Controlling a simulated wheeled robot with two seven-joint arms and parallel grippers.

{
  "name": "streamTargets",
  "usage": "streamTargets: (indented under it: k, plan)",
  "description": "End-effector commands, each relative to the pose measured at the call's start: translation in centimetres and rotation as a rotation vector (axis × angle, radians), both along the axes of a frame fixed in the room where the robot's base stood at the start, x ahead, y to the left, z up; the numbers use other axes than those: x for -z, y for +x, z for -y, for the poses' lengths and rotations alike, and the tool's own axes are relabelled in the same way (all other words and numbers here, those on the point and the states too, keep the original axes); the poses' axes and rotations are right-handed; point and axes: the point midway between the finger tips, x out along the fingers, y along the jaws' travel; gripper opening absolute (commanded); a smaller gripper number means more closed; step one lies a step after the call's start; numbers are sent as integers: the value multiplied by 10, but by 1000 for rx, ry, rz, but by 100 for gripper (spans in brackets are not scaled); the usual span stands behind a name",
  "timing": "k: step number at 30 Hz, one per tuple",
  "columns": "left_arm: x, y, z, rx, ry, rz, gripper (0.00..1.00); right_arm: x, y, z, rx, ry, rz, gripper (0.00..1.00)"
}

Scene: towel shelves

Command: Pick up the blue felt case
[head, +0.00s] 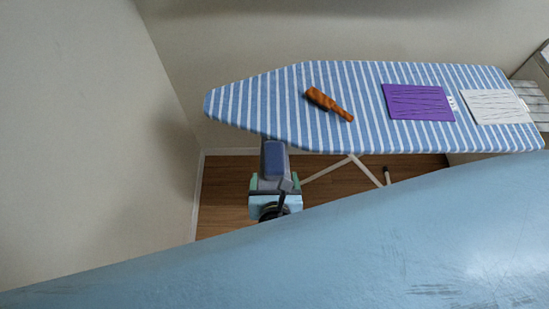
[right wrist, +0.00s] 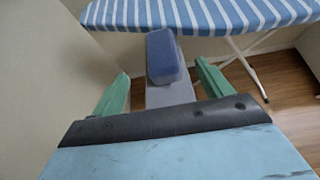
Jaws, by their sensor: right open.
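The blue felt case (head: 275,160) is a small dark-blue block with rounded edges. It sits on a narrow grey support (right wrist: 170,95) just in front of the ironing board's near edge. In the right wrist view the case (right wrist: 165,58) shows ahead, in line with the gap between the green fingers. My right gripper (head: 275,180) is open, with its fingers spread on either side of the grey support (head: 267,184). The right wrist view shows the gripper (right wrist: 162,72) with nothing clamped; I cannot tell whether the fingers touch anything. My left gripper is not in view.
A blue-and-white striped ironing board (head: 350,80) stands behind the case. On it lie a brown wooden bottle-shaped object (head: 328,103), a purple patterned cloth (head: 418,102) and a white one (head: 493,106). Its pale legs (head: 328,169) stand on the wood floor (head: 225,195). A wall (head: 90,140) is at left.

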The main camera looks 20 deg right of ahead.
Motion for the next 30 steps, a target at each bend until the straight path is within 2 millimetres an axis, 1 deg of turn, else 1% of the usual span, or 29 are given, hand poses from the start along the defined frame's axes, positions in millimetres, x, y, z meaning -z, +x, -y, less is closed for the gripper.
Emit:
streamTargets:
  k: [1,3,7,10,14,21,24,30]
  plan:
    - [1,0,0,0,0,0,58,5,11,3,3,-1,3,78]
    - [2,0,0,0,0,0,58,12,22,6,3,0,2,78]
    - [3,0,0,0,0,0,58,23,40,12,3,0,1,78]
    - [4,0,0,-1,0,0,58,28,48,14,3,3,0,78]
    - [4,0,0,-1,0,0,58,31,54,16,4,3,-1,78]
    - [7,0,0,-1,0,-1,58,48,84,25,4,4,0,78]
    - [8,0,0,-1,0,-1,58,53,92,27,4,4,-1,78]
    - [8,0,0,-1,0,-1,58,55,95,28,4,5,-2,78]
